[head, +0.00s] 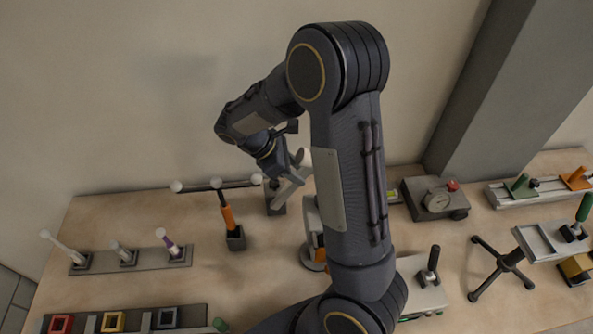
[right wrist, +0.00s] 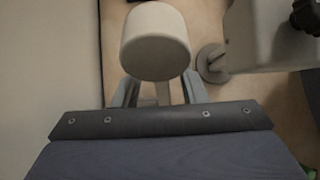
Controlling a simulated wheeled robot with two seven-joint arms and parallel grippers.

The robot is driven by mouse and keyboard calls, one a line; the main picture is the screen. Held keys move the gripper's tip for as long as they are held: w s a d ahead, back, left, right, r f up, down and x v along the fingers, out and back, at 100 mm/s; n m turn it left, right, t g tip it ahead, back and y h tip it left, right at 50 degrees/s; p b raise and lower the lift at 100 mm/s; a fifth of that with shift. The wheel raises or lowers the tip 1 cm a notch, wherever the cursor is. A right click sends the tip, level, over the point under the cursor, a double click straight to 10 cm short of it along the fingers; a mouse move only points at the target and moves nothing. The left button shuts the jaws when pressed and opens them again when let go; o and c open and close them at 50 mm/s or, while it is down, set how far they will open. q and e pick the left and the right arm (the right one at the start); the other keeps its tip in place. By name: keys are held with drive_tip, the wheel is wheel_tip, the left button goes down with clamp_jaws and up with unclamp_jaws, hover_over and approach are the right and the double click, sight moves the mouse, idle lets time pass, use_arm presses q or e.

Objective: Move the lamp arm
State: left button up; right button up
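My right gripper (head: 290,180) reaches in over the back of the table, beside a pale lever-like arm with a pale rounded end (head: 303,157), which appears to be the lamp arm. In the right wrist view a large pale cylinder end (right wrist: 155,45) fills the upper middle, with a pale stem below it. The fingers of my right gripper (right wrist: 160,92) stand apart on either side of this stem, with gaps visible. The fingertips are partly hidden behind the cylinder. A dark base block (head: 275,197) stands beneath the gripper. My left gripper is not in view.
A T-shaped bar with white balls on an orange handle (head: 227,216) stands just left of the gripper. A gauge box (head: 437,202) stands to the right. A strip with several small levers (head: 125,258) lies left. My right arm hides the table's middle.

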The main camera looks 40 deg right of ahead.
drive_tip(key=v, duration=0.7)
drive_tip(key=shift+b, duration=0.4)
drive_tip(key=shift+s+r, duration=0.1)
